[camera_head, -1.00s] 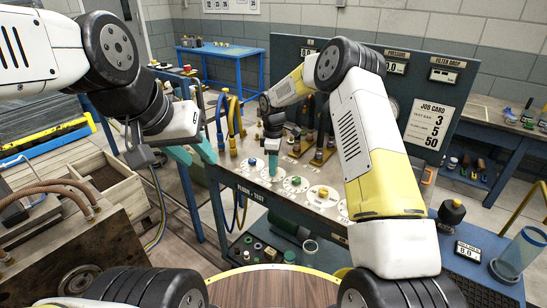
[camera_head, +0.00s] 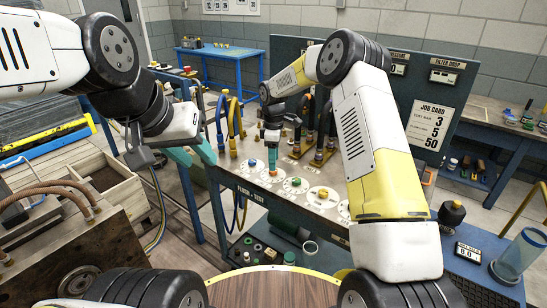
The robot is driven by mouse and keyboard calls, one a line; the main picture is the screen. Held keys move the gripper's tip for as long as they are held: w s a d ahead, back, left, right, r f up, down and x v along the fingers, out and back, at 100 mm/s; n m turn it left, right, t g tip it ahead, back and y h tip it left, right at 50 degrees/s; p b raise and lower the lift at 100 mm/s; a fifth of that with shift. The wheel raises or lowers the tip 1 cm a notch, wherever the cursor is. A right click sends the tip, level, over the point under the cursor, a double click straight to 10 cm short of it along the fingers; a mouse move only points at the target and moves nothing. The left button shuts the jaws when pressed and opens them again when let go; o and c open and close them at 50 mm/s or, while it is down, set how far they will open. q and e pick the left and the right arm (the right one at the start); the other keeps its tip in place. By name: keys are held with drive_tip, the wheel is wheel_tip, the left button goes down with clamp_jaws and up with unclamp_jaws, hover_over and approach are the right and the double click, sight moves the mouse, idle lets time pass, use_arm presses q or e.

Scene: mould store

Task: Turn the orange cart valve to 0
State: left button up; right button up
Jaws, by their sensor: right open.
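The grey-topped cart (camera_head: 225,170) marked "FLUID TEST" carries a row of round white dials with coloured knobs. An orange knob (camera_head: 271,173) stands in the second dial, between the blue knob (camera_head: 252,162) and the green knob (camera_head: 296,182). My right gripper (camera_head: 272,156) points down just above the orange knob. It is open, its teal fingers overlapping in this view. I cannot tell whether they touch the knob, and the dial's pointer and numbers are too small to read. My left gripper (camera_head: 192,155) is open and empty, left of the cart.
Upright hoses and fittings (camera_head: 235,120) stand behind the dials. A dark panel (camera_head: 470,110) with small displays and a job card (camera_head: 430,125) reading 3, 5, 50 rises behind. A yellow knob (camera_head: 322,193) sits further right. A wooden crate (camera_head: 100,180) stands left.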

drive_tip(key=shift+r, duration=2.1)
drive_tip(key=shift+r, duration=0.1)
